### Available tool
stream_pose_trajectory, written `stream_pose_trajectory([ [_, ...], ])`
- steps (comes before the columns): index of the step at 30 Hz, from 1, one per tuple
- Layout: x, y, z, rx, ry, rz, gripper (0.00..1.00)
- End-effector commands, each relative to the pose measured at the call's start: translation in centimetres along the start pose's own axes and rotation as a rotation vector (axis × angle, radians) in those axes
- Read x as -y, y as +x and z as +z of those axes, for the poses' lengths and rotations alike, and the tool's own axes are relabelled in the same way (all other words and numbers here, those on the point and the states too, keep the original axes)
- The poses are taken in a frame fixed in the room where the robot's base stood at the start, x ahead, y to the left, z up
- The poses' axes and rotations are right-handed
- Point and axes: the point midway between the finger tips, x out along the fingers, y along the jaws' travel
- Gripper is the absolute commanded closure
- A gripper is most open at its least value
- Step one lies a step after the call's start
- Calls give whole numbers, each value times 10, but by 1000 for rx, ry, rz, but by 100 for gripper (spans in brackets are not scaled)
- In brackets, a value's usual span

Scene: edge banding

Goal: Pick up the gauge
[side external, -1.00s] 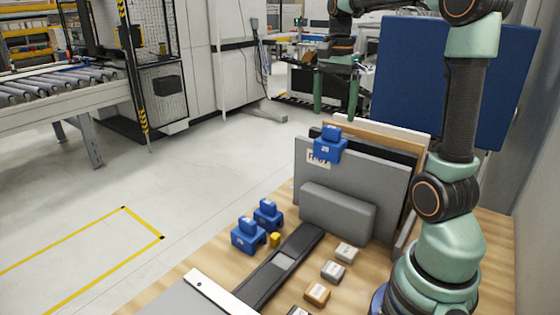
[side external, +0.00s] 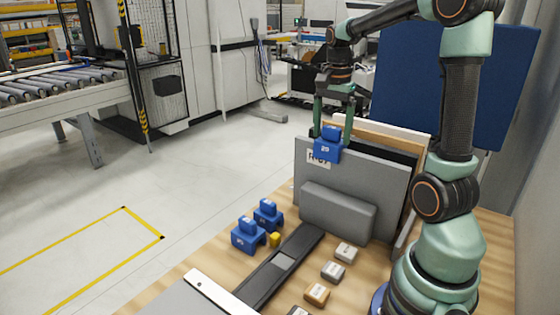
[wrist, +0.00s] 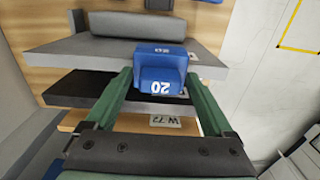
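A blue gauge (side external: 329,148) marked 20 sits on the top edge of the upright grey panel (side external: 365,172). In the wrist view the gauge (wrist: 160,72) stands between my two green fingers. My gripper (side external: 333,132) is open and comes down from above, with one finger on each side of the gauge. In the wrist view my gripper (wrist: 158,76) shows a gap between the left finger and the gauge; the right finger is close to it, and contact there is hard to tell. Two similar blue gauges stand on the bench, one nearer (side external: 248,236) and one behind (side external: 267,214).
Dark and pale boards (side external: 385,132) stand behind the grey panel. A grey block (side external: 337,212) is in front of it. Space above the panel is free.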

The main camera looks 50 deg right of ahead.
Motion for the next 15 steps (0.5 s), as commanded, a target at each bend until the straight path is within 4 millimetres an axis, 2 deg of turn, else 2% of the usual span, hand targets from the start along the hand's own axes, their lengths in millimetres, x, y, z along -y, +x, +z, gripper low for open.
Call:
stream_pose_trajectory([
  [1,0,0,0,-1,0,-1,76],
  [2,0,0,0,-1,0,-1,86],
  [10,0,-3,0,-1,0,-2,86],
  [15,1,-16,0,-2,0,-3,86],
])
